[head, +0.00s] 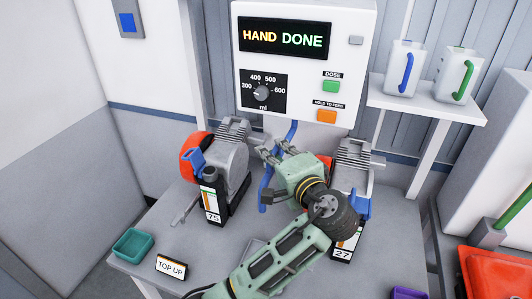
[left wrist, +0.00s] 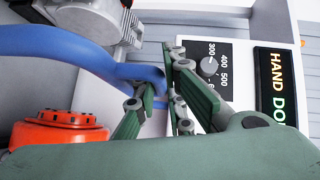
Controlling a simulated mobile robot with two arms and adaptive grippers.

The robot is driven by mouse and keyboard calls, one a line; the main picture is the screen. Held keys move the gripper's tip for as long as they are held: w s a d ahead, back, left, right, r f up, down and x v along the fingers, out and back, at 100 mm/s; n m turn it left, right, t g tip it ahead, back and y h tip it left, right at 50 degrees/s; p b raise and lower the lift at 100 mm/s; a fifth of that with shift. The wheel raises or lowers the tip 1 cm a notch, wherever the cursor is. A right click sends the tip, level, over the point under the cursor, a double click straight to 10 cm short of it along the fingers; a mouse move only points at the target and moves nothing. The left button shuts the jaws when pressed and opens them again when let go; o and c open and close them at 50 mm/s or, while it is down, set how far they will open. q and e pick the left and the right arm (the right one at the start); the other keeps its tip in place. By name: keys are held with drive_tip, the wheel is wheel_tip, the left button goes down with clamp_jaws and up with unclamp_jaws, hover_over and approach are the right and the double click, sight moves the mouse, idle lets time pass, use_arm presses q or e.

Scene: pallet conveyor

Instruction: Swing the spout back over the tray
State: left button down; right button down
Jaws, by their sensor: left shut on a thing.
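The blue spout (head: 266,190) is a bent tube that hangs from under the white dispenser box (head: 306,89), between two grey machines. My left gripper (head: 273,151) is shut on the spout just below the box. In the left wrist view the spout (left wrist: 75,45) runs in from the left to my left gripper (left wrist: 158,98), between its green fingers. A pale flat edge (head: 252,249) shows on the table beside my forearm; I cannot tell whether it is the tray, as my arm hides much there. My right gripper is not in view.
Grey machines with bottles marked 75 (head: 211,203) and 27 (head: 343,244) stand on either side. A teal bin (head: 133,243) and TOP UP sign (head: 171,267) are at the front left. Two jugs stand on the shelf (head: 425,98). The display reads HAND DONE.

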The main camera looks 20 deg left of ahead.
use_arm(q)
drive_tip(key=shift+d+f+y, duration=0.15)
drive_tip(key=shift+d+y, duration=0.1)
drive_tip(key=shift+y, duration=0.05)
